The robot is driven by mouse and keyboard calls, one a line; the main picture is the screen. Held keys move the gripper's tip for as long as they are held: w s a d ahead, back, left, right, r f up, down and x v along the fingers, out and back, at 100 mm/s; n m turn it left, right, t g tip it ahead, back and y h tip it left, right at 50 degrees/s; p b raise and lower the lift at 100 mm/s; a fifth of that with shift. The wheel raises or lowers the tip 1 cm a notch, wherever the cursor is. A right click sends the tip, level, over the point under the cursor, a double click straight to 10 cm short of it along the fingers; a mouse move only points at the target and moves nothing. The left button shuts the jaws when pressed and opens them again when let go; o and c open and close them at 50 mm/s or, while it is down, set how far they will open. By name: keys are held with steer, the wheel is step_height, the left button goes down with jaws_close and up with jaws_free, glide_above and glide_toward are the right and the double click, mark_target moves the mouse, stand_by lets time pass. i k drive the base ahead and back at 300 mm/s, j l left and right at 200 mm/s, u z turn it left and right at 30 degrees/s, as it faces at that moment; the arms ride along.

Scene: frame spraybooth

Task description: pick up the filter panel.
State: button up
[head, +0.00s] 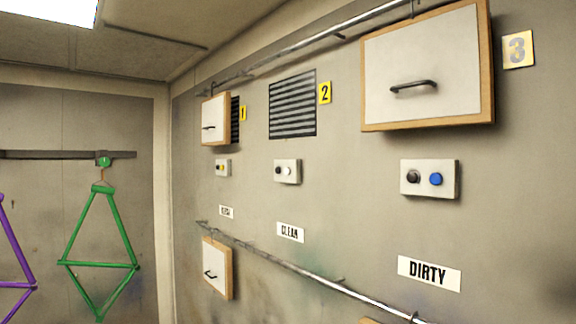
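Wood-framed white filter panels with dark bar handles are on the right wall. A large near one (440,60) is beside the number 3 plate. A smaller one (215,130) is beside the number 1 plate and partly covers a dark louvre. Another (217,255) hangs low at the lower rail, left of the CLEAN label. A sliver of wood edge (370,320) shows at the bottom, mostly cut off. I cannot tell which panel the task means. My gripper is not in view.
An open louvred vent (292,105) is beside the number 2 plate. An upper rail (300,43) and a lower rail (300,270) run along the wall. Button boxes (429,179) stick out below the vents. A green bike frame (100,250) hangs at left beside a purple one (15,260).

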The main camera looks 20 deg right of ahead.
mark_target(215, 110)
steer(key=i+z, duration=0.15)
steer(key=i, duration=0.25)
steer(key=i+j+z, duration=0.1)
steer(key=i, duration=0.35)
steer(key=j, duration=0.05)
